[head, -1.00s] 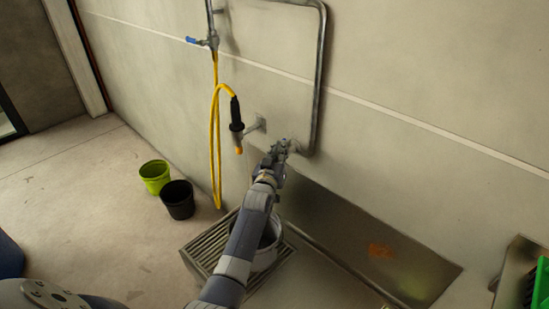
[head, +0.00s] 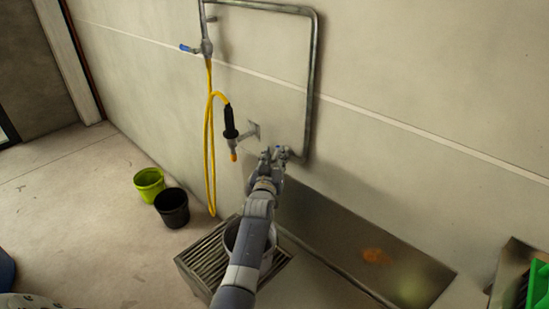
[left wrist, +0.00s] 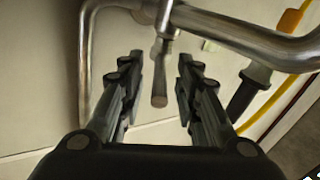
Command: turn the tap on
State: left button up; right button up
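The tap's metal lever (left wrist: 160,88) hangs from a pipe fitting in the left wrist view, between the two fingers of my left gripper (left wrist: 157,84). The fingers are apart, with visible gaps on both sides of the lever. In the head view my left gripper (head: 272,154) is at the lower end of the metal pipe (head: 312,80) on the wall. There the gripper hides most of the tap. My right gripper is not in view.
A yellow hose (head: 209,150) with a black nozzle hangs left of the gripper, below a blue-handled valve (head: 188,48). A pot (head: 232,238) stands on a slatted grate (head: 196,262) under my arm. Green (head: 149,184) and black (head: 172,207) pots stand on the floor.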

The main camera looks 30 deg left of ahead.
aim_at(275, 155)
pick_arm(q)
notch_tip(275, 155, up, 10)
dwell(0.6)
jog(key=shift+c, duration=0.3)
